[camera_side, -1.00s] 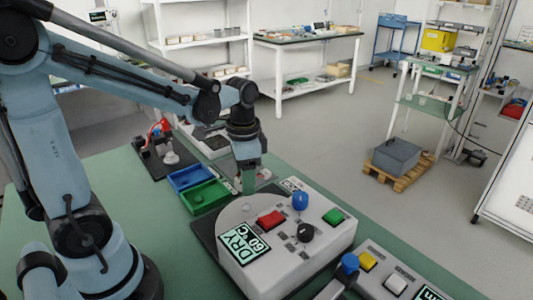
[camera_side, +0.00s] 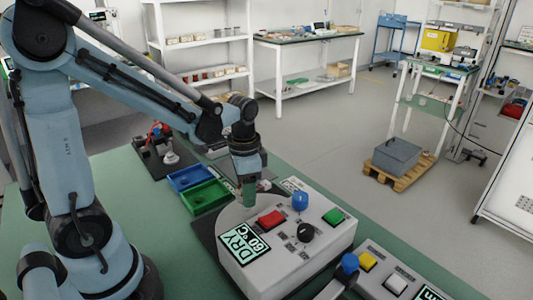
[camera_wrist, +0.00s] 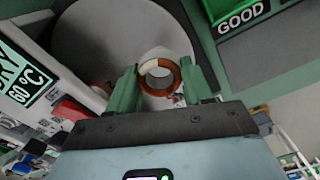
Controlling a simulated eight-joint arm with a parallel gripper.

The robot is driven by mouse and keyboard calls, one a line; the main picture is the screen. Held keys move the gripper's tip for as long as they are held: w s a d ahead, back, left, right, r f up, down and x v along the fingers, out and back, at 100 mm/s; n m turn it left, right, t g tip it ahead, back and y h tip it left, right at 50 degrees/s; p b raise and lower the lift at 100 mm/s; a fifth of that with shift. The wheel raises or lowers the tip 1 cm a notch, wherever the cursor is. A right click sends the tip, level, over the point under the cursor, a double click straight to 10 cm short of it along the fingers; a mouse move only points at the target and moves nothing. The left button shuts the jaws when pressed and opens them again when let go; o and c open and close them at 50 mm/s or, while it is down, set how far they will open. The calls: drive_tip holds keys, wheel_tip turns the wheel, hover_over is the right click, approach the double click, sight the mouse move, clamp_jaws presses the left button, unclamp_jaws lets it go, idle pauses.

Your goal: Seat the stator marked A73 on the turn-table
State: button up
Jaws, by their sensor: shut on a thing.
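My gripper (camera_wrist: 160,82) has green fingers and is shut on a stator (camera_wrist: 148,64), a ring with copper-brown and whitish parts and an open centre. No A73 mark can be read on it. In the wrist view the stator is in front of a large round grey disc (camera_wrist: 100,40), apparently the turn-table; whether they touch cannot be told. In the side view my gripper (camera_side: 249,198) points down by the rounded far end of the white machine, at the disc (camera_side: 232,214). The stator is not clearly visible there.
A green tray (camera_side: 205,208) and a blue tray (camera_side: 190,188) stand close to the left of my gripper.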

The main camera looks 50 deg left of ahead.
drive_tip(key=shift+f, duration=1.35)
idle(0.3)
drive_tip(key=o, duration=1.2)
drive_tip(key=shift+r, duration=6.05)
drive_tip(key=shift+s, duration=0.1)
drive_tip(key=s+d+n+t, duration=0.1)
drive_tip(key=t, duration=0.1)
drive_tip(key=d+f+n+t, duration=0.1)
drive_tip(key=n+t, duration=0.1)
drive_tip(key=s+d+n+t, duration=0.1)
drive_tip(key=d+t, duration=0.1)
drive_tip(key=t, duration=0.1)
drive_tip(key=shift+s+f+n, duration=0.15)
drive_tip(key=shift+s+n, duration=0.15)
